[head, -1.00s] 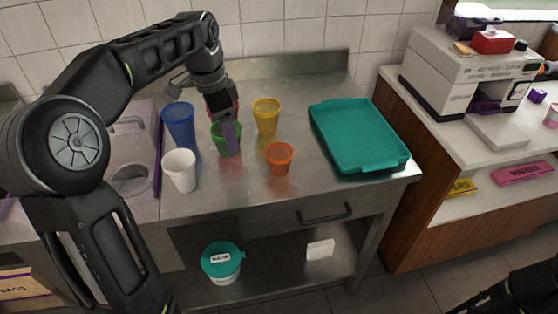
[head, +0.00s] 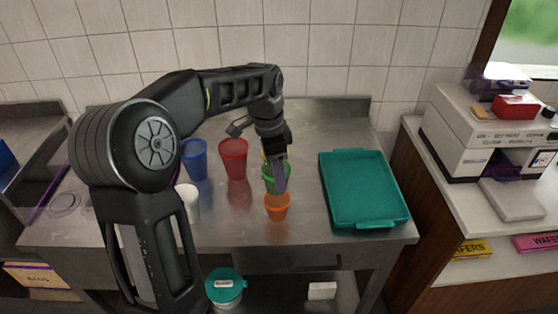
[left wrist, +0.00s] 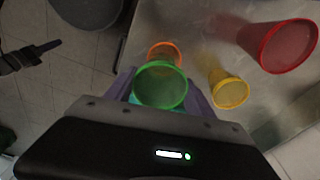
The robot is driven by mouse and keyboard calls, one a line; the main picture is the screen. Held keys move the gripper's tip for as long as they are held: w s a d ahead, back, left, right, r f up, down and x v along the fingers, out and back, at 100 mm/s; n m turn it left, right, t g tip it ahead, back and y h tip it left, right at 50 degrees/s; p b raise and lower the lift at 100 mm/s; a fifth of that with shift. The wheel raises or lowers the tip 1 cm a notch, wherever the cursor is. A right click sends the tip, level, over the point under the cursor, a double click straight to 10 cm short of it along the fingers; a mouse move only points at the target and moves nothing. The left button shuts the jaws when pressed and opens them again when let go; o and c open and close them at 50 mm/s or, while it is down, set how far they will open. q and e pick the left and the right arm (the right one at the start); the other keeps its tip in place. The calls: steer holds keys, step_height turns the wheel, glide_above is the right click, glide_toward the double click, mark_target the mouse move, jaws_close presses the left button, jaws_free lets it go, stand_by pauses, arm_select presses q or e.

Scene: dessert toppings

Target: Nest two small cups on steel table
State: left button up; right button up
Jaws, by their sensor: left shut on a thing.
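My left gripper (head: 277,172) is shut on the green cup (left wrist: 160,88), with purple fingers on either side of it. The green cup (head: 270,184) is upright, directly above or just behind the orange cup (head: 277,207); I cannot tell whether they touch. The orange cup's rim also shows beyond the green one in the left wrist view (left wrist: 166,47). The yellow cup (left wrist: 229,93) stands beside them and is mostly hidden behind my gripper in the head view. My right gripper (left wrist: 38,54) appears as a dark shape over the floor in the left wrist view, its jaws unclear.
A red cup (head: 233,160), a blue cup (head: 195,160) and a partly hidden white cup (head: 190,203) stand to the left on the steel table (head: 235,220). A teal tray (head: 365,223) lies at the right. A teal-lidded tub (head: 225,287) sits on the lower shelf.

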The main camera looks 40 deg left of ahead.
arm_select(q)
steer(key=shift+w+f, duration=0.25)
steer(key=shift+f, duration=0.05)
steer(key=shift+w, duration=0.1)
steer(key=shift+s+a, duration=0.2)
steer(key=shift+a, duration=0.05)
steer(key=shift+w+d+f, duration=0.1)
steer(key=shift+d, duration=0.05)
steer(key=shift+f+b, duration=2.8)
steer(key=shift+f, duration=0.7)
steer(key=o, duration=1.4)
